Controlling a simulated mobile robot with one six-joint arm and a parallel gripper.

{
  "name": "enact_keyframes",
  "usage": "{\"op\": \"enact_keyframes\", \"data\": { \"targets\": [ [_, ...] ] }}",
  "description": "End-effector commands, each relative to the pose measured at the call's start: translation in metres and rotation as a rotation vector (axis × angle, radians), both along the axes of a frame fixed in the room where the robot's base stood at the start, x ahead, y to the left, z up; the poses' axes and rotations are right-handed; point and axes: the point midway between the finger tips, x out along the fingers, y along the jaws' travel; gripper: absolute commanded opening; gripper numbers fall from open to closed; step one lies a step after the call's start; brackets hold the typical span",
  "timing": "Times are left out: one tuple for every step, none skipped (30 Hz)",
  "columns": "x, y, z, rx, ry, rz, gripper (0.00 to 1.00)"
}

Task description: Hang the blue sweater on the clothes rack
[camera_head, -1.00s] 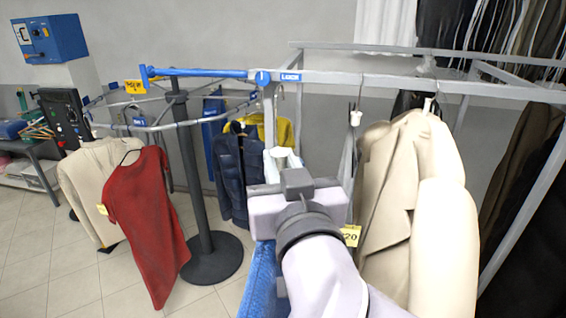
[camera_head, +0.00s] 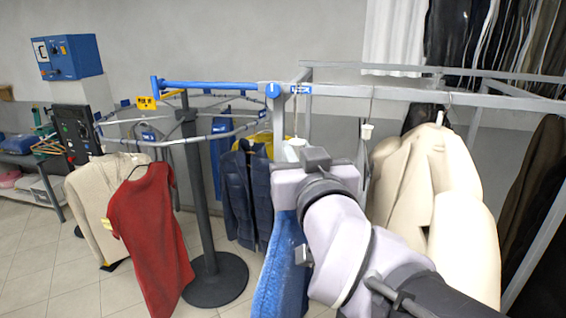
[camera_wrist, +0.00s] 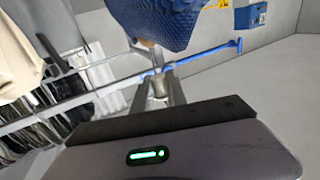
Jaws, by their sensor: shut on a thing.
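The blue sweater (camera_head: 283,268) hangs below my gripper (camera_head: 294,152) in the head view, partly covered by my wrist. In the wrist view it shows as blue knit fabric (camera_wrist: 165,22) just beyond the fingers (camera_wrist: 158,92). My gripper is shut; the grip point is mostly hidden, and a pale piece shows between the fingers. The clothes rack has a grey rail (camera_head: 400,94) with a blue label at its left end, just above and behind my gripper. The sweater appears apart from the rail.
A cream coat (camera_head: 440,200) hangs on the rail right of my arm. A round rack with a black post (camera_head: 200,200) stands left, holding a red garment (camera_head: 150,230) and a cream sweater (camera_head: 90,195). A navy vest (camera_head: 247,195) hangs behind the blue sweater.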

Motion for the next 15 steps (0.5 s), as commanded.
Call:
{"op": "enact_keyframes", "data": {
  "targets": [
    [0.003,-0.002,-0.001,-0.001,-0.003,-0.002,0.00],
    [0.005,-0.002,-0.001,0.000,-0.003,-0.002,0.00],
    [0.008,-0.003,-0.001,-0.001,-0.002,-0.002,0.00],
    [0.010,-0.004,-0.001,-0.002,-0.002,-0.002,0.00],
    [0.012,-0.005,-0.001,-0.001,-0.002,-0.002,0.00],
    [0.014,-0.006,-0.001,-0.001,-0.001,-0.003,0.00],
    [0.016,-0.007,-0.002,-0.002,-0.001,-0.003,0.00],
    [0.018,-0.007,-0.001,-0.002,-0.001,-0.003,0.00],
    [0.021,-0.008,0.000,-0.002,-0.002,-0.002,0.00],
    [0.023,-0.008,0.000,-0.001,-0.002,-0.002,0.00],
    [0.025,-0.009,0.000,-0.002,-0.002,-0.002,0.00],
    [0.027,-0.010,0.000,-0.002,-0.002,-0.002,0.00],
    [0.029,-0.010,0.000,-0.001,-0.002,-0.003,0.00],
    [0.031,-0.011,0.000,-0.001,-0.002,-0.002,0.00],
    [0.034,-0.012,0.000,-0.002,-0.001,-0.002,0.00]
  ]
}}
